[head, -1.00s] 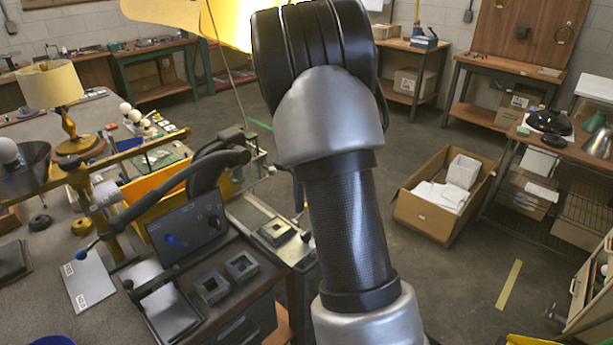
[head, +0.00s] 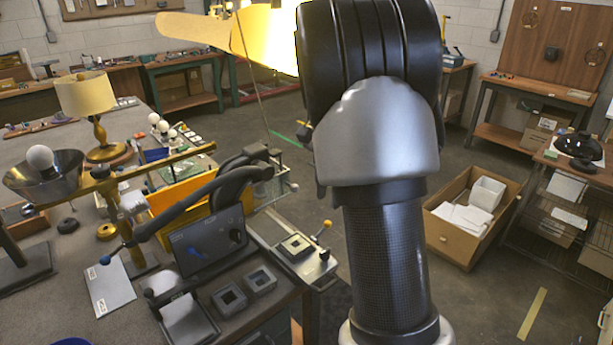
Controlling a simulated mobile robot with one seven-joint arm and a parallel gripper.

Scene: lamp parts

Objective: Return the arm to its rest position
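My arm (head: 385,210) rises from the bottom right of the middle to the top edge in the head view. It shows a dark textured link, a silver joint and a large black joint at the top. My gripper is not in view, so I cannot see whether it is open or shut or holds anything. A bright yellow panel with a tan, paddle-like part (head: 190,30) shows left of the black joint. The joint hides part of it, and I cannot tell what it is attached to.
A grey workbench (head: 50,315) at left holds a table lamp (head: 87,95), a metal bowl-shaped shade with a bulb (head: 42,165), a black-armed fixture (head: 205,200) and square blocks (head: 230,300). A cardboard box (head: 455,250) stands on the floor at right. Open floor lies around it.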

